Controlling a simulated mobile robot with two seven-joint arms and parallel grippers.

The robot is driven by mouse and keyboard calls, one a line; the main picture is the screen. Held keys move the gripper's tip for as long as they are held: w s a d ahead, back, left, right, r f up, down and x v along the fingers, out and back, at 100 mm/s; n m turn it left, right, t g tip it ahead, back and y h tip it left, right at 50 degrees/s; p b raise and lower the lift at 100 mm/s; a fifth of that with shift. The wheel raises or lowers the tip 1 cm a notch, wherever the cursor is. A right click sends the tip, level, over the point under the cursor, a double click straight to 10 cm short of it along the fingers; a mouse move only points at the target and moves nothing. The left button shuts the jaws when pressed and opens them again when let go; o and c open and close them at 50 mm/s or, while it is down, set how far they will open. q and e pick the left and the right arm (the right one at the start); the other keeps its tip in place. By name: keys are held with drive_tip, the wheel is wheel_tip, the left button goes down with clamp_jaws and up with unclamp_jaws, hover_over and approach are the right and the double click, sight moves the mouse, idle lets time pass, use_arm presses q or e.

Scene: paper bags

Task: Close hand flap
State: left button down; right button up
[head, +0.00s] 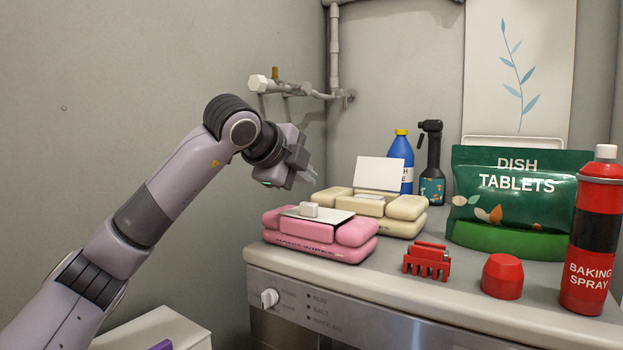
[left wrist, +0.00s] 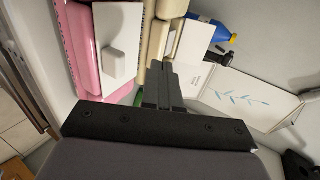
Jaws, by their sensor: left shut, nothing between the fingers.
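A pink pack of hand wipes (head: 310,250) lies on the counter near its front left edge. Its pale flap (head: 335,216) lies low over the top, with a small white knob (head: 309,209) on it. The flap (left wrist: 118,40) also shows beside the pink pack (left wrist: 84,45) in the left wrist view. My left gripper (head: 312,177) is shut and empty, above and behind the pink pack, apart from it. Its fingers (left wrist: 157,82) point toward the cream pack in the left wrist view. My right gripper is in neither view.
A cream pack (head: 400,208) stands behind the pink one, its white flap (head: 380,173) raised. A blue bottle (head: 400,160), black sprayer (head: 431,160), green tablets bag (head: 510,215), red clip (head: 427,261), red cap (head: 502,275) and red spray can (head: 592,235) stand rightward. Wall pipes (head: 305,90) are behind.

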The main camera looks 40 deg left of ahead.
use_arm(q)
drive_tip(key=a+r+p+v, duration=0.1)
drive_tip(key=v, duration=0.9)
drive_tip(key=shift+d, duration=0.45)
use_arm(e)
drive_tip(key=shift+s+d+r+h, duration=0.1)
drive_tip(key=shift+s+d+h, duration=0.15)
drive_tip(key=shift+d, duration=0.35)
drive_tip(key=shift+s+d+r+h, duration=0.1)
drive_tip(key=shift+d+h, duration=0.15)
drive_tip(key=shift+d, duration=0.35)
